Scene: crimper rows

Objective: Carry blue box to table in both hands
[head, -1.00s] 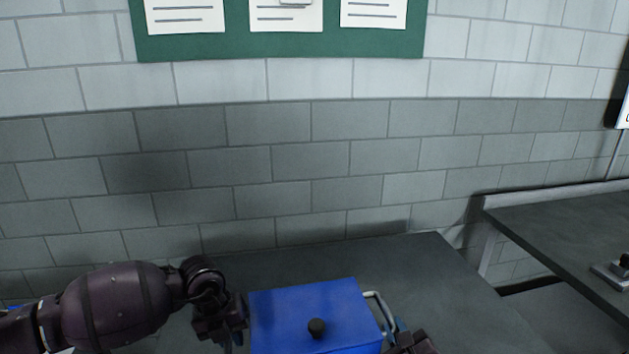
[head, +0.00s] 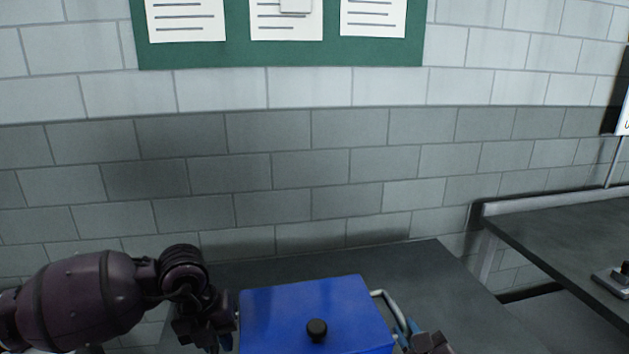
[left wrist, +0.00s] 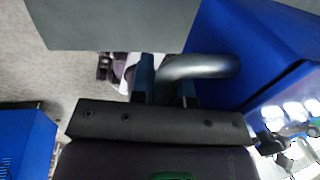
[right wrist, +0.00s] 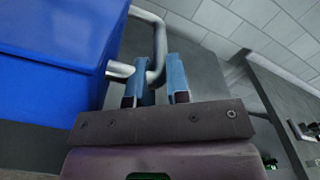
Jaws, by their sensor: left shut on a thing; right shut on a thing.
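The blue box (head: 318,300) with a black knob on its lid is at the bottom centre of the head view, in front of or over the dark grey table (head: 425,275). Its lower part is cut off, so I cannot tell whether it touches the table. My left gripper (head: 228,338) is at its left side; in the left wrist view the fingers (left wrist: 165,85) are shut on a metal handle (left wrist: 205,67). My right gripper (head: 406,338) is at its right side; in the right wrist view the fingers (right wrist: 155,88) are shut on the other handle (right wrist: 159,45). The lid looks roughly level.
A grey block wall with a green notice board (head: 280,55) stands behind the table. A second dark table (head: 570,240) is at the right with a small device (head: 615,282) on it. Another blue object (left wrist: 28,145) shows at lower left in the left wrist view. The table's visible top looks clear.

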